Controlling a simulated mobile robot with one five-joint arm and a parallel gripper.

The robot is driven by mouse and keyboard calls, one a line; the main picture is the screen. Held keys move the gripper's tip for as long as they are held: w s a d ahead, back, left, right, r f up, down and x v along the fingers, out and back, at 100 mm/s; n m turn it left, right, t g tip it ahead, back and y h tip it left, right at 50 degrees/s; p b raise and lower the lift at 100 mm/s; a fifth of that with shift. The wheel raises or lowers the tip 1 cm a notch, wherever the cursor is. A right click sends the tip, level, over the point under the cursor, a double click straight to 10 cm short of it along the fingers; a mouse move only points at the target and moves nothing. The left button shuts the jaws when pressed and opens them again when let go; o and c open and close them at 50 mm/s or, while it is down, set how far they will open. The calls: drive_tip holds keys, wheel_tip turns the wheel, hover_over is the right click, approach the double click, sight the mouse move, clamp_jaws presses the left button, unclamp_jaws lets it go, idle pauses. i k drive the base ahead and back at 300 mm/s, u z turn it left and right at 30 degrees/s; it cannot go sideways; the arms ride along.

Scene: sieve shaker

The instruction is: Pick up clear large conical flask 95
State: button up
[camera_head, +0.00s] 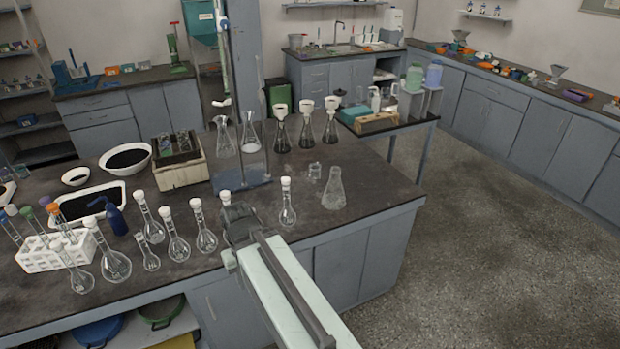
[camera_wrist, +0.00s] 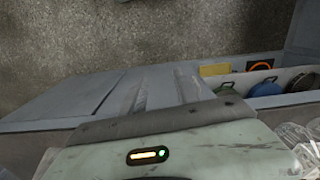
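A large clear conical flask (camera_head: 334,190) stands upright and uncapped near the right end of the dark bench. Two more clear conical flasks, one (camera_head: 225,138) and another (camera_head: 250,135), stand further back, left of the middle. I cannot read a number on any of them, so I cannot tell which is 95. My gripper (camera_head: 238,222) is over the bench's front edge, left of the nearest conical flask and apart from it. Its fingers are not clear, and I see nothing held. The wrist view shows no conical flask clearly; some glassware at its lower right is cut off.
A white-stoppered volumetric flask (camera_head: 288,208) stands between my gripper and the nearest conical flask. Several others stand to the left. Dark-filled conical flasks (camera_head: 306,128) stand behind. Bare bench top (camera_head: 385,192) lies to the right. Bowls (camera_wrist: 266,88) sit on the shelf below.

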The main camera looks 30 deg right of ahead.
sight(333, 199)
drive_tip(key=z, duration=0.05)
drive_tip(key=i, duration=1.1)
